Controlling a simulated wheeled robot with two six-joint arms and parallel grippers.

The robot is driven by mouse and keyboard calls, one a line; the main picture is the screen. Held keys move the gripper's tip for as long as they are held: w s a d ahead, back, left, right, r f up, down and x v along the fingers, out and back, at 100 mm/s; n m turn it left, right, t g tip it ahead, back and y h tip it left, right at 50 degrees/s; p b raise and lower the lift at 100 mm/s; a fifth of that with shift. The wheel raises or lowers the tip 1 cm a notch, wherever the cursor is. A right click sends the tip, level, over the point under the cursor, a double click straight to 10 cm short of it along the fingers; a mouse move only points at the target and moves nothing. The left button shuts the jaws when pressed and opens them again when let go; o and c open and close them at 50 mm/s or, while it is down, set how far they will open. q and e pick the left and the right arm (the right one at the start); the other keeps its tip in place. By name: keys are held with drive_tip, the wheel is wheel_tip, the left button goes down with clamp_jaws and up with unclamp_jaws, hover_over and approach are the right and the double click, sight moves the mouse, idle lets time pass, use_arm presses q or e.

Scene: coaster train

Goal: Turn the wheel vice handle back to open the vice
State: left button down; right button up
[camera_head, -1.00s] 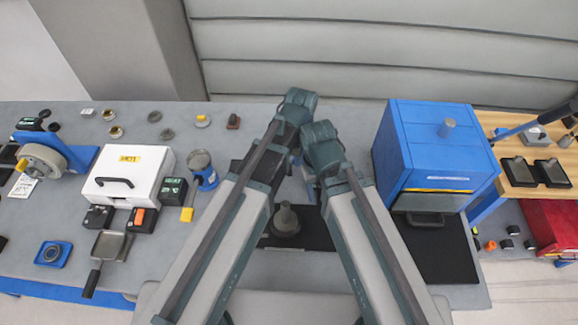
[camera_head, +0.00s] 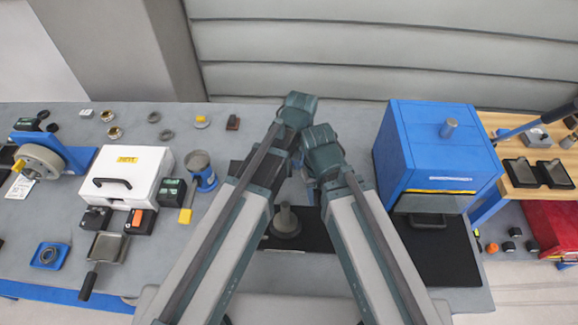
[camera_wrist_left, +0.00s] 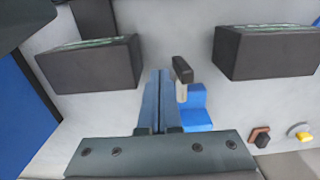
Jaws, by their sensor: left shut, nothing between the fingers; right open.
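In the left wrist view, two dark blocks with greenish tops, apparently the vice jaws (camera_wrist_left: 90,66), stand apart with a gap between them. A short dark handle (camera_wrist_left: 182,69) on a pale shank rises beside a blue block (camera_wrist_left: 195,107), right of my left fingers; it looks like the vice handle. My left gripper (camera_wrist_left: 160,76) is shut and empty, apart from the handle in the picture. In the head view the arms cover most of the vice. My right gripper (camera_head: 322,168) is open beside and below the left one; its fingertips are mostly hidden.
A blue oven-like box (camera_head: 440,150) stands close to the right of the arms. A dark mat with a grey round-based part (camera_head: 286,222) lies in front. The bench behind the arms is largely clear.

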use_arm(q)
drive_tip(key=shift+a, duration=0.7)
drive_tip(key=shift+a, duration=0.3)
use_arm(e)
drive_tip(key=shift+d+r, duration=0.1)
use_arm(q)
drive_tip(key=shift+a+r+p, duration=0.1)
drive_tip(key=shift+r+p, duration=0.75)
use_arm(e)
drive_tip(key=shift+r, duration=0.75)
use_arm(q)
wheel_tip(320, 180, up, 6)
drive_tip(key=p, duration=0.6)
drive_tip(key=shift+r, duration=0.15)
use_arm(e)
wheel_tip(320, 180, up, 6)
drive_tip(key=shift+r, duration=0.2)
use_arm(q)
drive_tip(key=s+a+f+m+b, duration=0.2)
drive_tip(key=s, duration=0.3)
drive_tip(key=s+a+f+m+y+b, duration=0.1)
drive_tip(key=s+f+b, duration=0.2)
drive_tip(key=s, duration=0.3)
drive_tip(key=shift+a+m, duration=0.4)
use_arm(e)
wheel_tip(320, 180, down, 5)
drive_tip(key=shift+f, duration=0.15)
